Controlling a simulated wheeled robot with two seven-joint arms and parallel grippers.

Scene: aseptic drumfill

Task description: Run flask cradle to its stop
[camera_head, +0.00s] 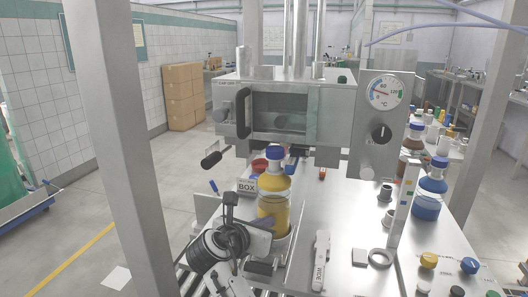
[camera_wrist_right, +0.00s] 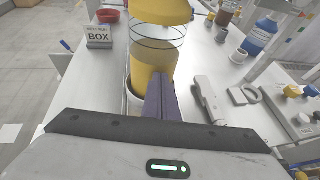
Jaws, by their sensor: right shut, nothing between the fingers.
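The flask (camera_head: 273,207), with amber contents, a yellow upper part and a blue cap, stands upright in its cradle (camera_head: 284,243) on the steel bench. In the right wrist view the flask (camera_wrist_right: 147,68) fills the upper middle, and a grey cradle edge (camera_wrist_right: 133,104) shows at its lower left. My right gripper (camera_head: 262,240) is shut and empty at the near side of the flask and cradle. Its purple-grey fingers (camera_wrist_right: 160,95) overlap the flask in the wrist view; I cannot tell whether they touch. The cradle's stop is not identifiable. My left gripper is not in view.
A steel chamber (camera_head: 331,127) with a dark window and handle stands behind the flask. A BOX sign (camera_head: 247,187) and red bowl (camera_head: 259,165) lie left of it. A grey handled tool (camera_head: 321,262), ring (camera_head: 380,257) and blue bottle (camera_head: 429,190) are to the right.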

